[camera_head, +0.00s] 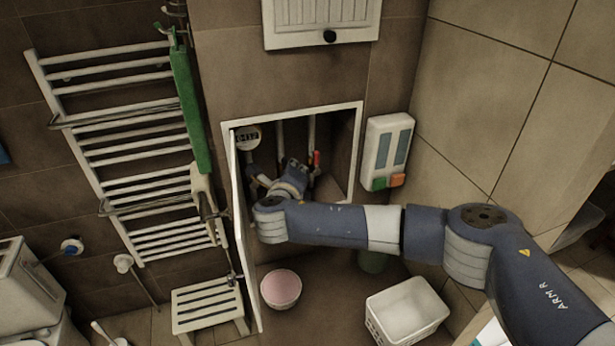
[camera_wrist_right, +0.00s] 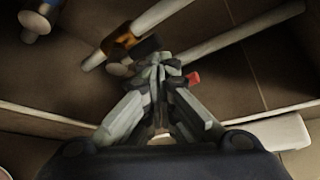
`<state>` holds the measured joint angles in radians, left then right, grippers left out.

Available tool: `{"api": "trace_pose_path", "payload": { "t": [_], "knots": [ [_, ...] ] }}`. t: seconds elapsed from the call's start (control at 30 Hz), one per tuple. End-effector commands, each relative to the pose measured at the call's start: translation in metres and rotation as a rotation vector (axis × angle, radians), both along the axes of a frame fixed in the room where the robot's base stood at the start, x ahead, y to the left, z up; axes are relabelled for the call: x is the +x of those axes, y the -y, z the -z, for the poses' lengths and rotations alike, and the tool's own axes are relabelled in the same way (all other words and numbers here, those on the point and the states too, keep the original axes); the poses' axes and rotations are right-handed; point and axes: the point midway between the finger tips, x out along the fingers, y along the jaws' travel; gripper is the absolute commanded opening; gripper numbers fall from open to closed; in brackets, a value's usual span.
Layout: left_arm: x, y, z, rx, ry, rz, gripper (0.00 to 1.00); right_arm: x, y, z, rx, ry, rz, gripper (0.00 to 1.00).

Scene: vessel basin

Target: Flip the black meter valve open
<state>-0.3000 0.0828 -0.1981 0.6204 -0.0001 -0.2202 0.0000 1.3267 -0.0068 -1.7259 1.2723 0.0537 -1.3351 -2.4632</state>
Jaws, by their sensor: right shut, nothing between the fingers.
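The black meter valve (camera_wrist_right: 146,47) shows in the right wrist view as a dark handle beside a brass fitting (camera_wrist_right: 121,38) on a white pipe. My right gripper (camera_wrist_right: 160,76) is shut and empty, with its fingertips close to the black handle; I cannot tell whether they touch. In the head view my right gripper (camera_head: 294,168) is inside the wall niche, below and right of the round white meter (camera_head: 247,137). The black valve is not clearly visible there, near my gripper and wrist. My left gripper is not in view.
The niche has a white frame (camera_head: 358,140) and an open door (camera_head: 241,230) on its left. A red valve handle (camera_head: 316,158) is close right of my gripper. A dispenser (camera_head: 387,150) hangs to the right. A pink bowl (camera_head: 281,289) and white basket (camera_head: 407,310) are below.

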Motion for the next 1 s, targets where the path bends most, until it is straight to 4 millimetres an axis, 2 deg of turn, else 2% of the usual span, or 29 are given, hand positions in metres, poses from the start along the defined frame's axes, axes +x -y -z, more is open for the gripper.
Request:
{"api": "trace_pose_path", "payload": {
  "t": [0.23, 0.33, 0.73, 1.0],
  "knots": [
    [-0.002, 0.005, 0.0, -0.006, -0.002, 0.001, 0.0, -0.001, -0.002, -0.002, 0.003, 0.001, -0.006, 0.0],
    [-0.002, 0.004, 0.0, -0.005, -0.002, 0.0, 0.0, 0.0, -0.002, -0.01, 0.004, 0.003, -0.006, 0.0],
    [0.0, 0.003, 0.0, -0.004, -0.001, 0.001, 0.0, 0.0, 0.0, -0.082, 0.004, 0.004, -0.003, 0.0],
    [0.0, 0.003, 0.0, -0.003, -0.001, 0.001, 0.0, 0.0, 0.001, -0.1, 0.002, 0.001, 0.0, 0.0]
  ]
}}
